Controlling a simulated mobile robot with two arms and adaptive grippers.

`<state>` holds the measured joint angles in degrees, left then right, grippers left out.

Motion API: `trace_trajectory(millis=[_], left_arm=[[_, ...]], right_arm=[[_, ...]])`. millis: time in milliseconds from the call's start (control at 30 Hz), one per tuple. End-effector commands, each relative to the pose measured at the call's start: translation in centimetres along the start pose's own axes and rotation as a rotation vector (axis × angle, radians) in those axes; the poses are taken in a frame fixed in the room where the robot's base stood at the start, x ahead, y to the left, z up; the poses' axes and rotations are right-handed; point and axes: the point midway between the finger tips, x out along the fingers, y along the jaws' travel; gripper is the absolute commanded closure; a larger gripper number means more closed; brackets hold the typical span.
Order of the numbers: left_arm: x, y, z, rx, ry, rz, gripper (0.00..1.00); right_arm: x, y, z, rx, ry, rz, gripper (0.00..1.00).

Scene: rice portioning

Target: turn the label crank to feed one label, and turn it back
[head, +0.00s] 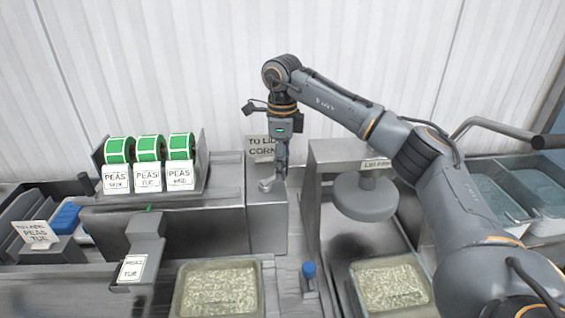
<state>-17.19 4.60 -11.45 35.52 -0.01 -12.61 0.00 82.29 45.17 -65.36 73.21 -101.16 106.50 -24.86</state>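The label dispenser (195,218) stands at the left with three green label rolls (149,149) side by side. Printed PEAS labels (147,178) hang in front of the rolls. A dark knob on a grey shaft (85,183), seemingly the label crank, sticks out at the dispenser's left end. A PEAS TUE label (132,268) lies on the grey arm in front of the dispenser. My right gripper (269,183) points down above the steel block right of the dispenser, well apart from that knob. Its small fingers do not show clearly whether they are open. My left gripper is out of view.
A TO LID CORN sign (262,148) stands behind my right gripper. Rice trays (220,289) and (392,285) sit in front, with a blue-topped knob (309,270) between them. A round grey press head (365,199) hangs at the right. A TO LABEL PEAS TUE sign (36,233) stands far left.

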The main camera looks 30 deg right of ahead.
Motion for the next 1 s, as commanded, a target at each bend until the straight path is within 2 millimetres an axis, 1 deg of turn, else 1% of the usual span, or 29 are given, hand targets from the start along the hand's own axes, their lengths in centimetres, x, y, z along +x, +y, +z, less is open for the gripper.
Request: trace_trajectory(millis=[133, 267, 367, 600, 700, 833, 1000], left_arm=[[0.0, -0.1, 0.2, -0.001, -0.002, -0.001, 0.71], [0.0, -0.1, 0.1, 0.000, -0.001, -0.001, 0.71], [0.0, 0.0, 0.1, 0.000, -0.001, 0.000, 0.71], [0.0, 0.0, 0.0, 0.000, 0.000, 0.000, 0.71], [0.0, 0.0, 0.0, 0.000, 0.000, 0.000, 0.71], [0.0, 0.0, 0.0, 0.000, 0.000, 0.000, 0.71], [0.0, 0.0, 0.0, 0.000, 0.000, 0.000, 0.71]], right_arm=[[-0.2, 0.0, 0.0, 0.000, 0.000, 0.000, 0.53], [-1.5, -0.1, 0.1, 0.001, -0.003, -0.002, 0.53], [-3.4, 0.0, 0.1, 0.000, -0.004, -0.003, 0.53], [-8.8, -0.1, 0.1, 0.000, -0.003, -0.003, 0.53], [-10.2, -0.1, 0.1, 0.000, 0.000, -0.002, 0.53], [-11.4, -0.1, 0.1, 0.000, 0.000, -0.001, 0.53], [-12.0, 0.0, 0.1, -0.001, 0.000, 0.000, 0.53]])
